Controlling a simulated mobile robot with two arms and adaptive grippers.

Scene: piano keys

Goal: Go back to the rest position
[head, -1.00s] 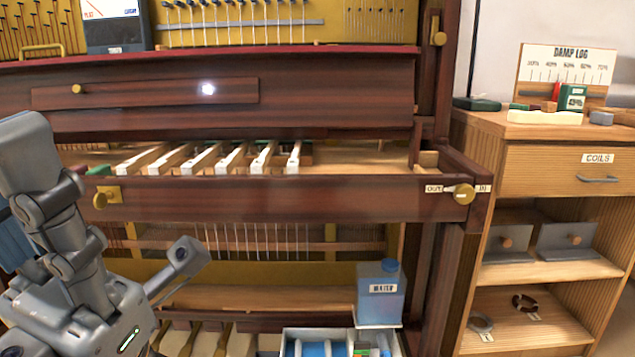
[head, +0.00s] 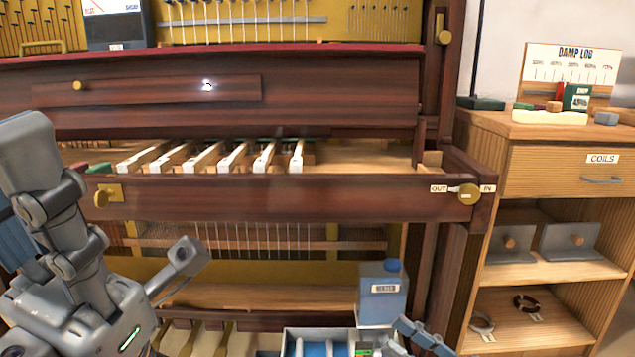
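The tip part of my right gripper (head: 424,337) shows at the bottom edge in the head view, just right of the tray and below the water bottle. Only some blue-grey finger links are in the picture, and the rest is cut off, so I cannot tell if it is open or shut. Nothing shows held in it. My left arm's grey links fill the lower left. The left gripper is not in view. The piano (head: 300,199) stands ahead with several white-tipped keys (head: 232,161) in its key bed.
A blue water bottle (head: 381,294) stands on a small ledge beside the gripper. A tray with compartments (head: 290,343) is at the bottom middle. A wooden cabinet (head: 545,187) with a drawer and shelves stands right. Bare wood lies right of the keys.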

